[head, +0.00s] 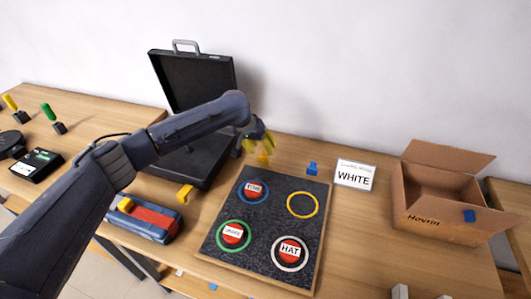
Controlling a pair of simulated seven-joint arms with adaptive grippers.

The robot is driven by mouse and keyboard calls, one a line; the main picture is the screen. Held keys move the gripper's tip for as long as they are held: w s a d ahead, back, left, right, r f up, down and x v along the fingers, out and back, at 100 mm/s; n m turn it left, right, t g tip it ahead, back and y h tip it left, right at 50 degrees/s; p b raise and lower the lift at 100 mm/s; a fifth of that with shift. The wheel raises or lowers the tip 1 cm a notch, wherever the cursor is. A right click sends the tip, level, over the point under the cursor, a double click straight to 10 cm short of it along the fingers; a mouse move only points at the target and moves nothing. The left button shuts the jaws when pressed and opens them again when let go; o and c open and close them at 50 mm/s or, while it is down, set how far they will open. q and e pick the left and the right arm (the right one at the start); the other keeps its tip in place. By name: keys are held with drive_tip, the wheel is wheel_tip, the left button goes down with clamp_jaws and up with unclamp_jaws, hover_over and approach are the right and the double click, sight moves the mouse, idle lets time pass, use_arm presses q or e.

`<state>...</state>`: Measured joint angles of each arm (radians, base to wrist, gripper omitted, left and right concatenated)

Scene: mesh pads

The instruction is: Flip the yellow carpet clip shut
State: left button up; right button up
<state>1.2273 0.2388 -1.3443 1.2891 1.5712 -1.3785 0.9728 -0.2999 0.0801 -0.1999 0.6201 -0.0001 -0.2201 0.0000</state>
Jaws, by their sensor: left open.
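A small yellow clip (263,158) stands at the back edge of the dark carpet pad (275,215), left of a similar blue clip (312,169). It seems to stick up, but its exact lid angle is too small to tell. My left gripper (258,143) is open, with yellowish fingertips pointing down just above and around the yellow clip. The fingers partly hide the clip, and I cannot tell whether they touch it. My right gripper is not in view.
The pad carries coloured rings and labelled red discs. An open black case (192,85) stands behind my left arm, with a yellow piece (185,193) at its front. A WHITE sign (354,176) and an open cardboard box (440,228) stand right. A red-and-blue box (146,219) lies left.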

sight(265, 152)
use_arm(q)
drive_tip(key=shift+x, duration=2.05)
drive_tip(key=shift+c, duration=0.2)
clamp_jaws()
